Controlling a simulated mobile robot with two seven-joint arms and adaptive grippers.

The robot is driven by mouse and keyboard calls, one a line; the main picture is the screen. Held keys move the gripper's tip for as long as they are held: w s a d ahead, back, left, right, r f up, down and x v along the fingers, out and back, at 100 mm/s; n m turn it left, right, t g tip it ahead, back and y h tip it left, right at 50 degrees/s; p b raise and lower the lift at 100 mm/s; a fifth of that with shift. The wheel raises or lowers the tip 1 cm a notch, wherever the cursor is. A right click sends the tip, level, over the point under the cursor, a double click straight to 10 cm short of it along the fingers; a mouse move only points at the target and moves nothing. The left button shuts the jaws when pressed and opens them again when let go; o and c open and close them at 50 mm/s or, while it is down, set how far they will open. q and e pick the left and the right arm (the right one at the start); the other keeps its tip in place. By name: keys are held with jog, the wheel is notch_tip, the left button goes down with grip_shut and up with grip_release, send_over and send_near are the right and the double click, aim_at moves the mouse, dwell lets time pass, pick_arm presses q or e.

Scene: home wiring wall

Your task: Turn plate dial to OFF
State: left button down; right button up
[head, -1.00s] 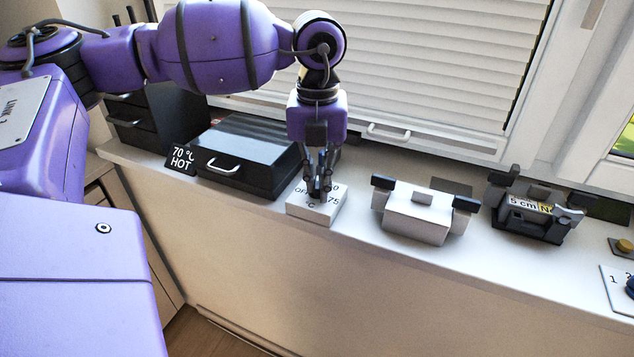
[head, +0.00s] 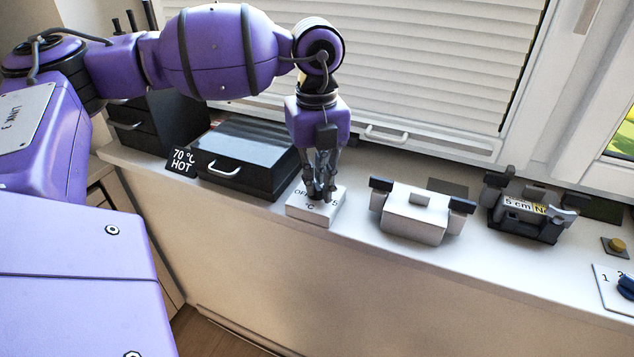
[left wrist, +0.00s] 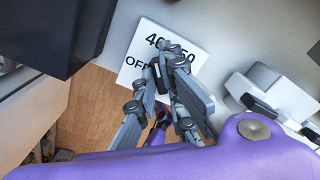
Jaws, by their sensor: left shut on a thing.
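The plate dial is a white block (head: 306,214) on the white ledge, with OFF, °C and temperature numbers on its top. My left gripper (head: 319,194) points down over it and is shut on the dial's knob, which the fingers mostly hide. In the left wrist view the white block (left wrist: 140,50) shows "OFF", "40" and "50" beside my gripper's fingers (left wrist: 165,75). I cannot tell which mark the knob points to. My right gripper is not in view.
To the right on the ledge stand a white device (head: 418,213) with black ends and a dark device (head: 528,215) marked 5 cm. A blue knob (head: 627,287) sits at the far right. A window blind (head: 400,60) is behind. The front ledge edge is clear.

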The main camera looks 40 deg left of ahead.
pick_arm(q)
jog(key=shift+n, duration=0.3)
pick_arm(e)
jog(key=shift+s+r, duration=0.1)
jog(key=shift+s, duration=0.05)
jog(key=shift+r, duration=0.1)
pick_arm(q)
jog(key=shift+n+p, duration=0.35)
jog(key=shift+n, duration=0.65)
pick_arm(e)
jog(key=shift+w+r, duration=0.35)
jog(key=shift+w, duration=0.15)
pick_arm(q)
jog(key=c, duration=1.8)
grip_release()
jog(key=shift+o, duration=0.2)
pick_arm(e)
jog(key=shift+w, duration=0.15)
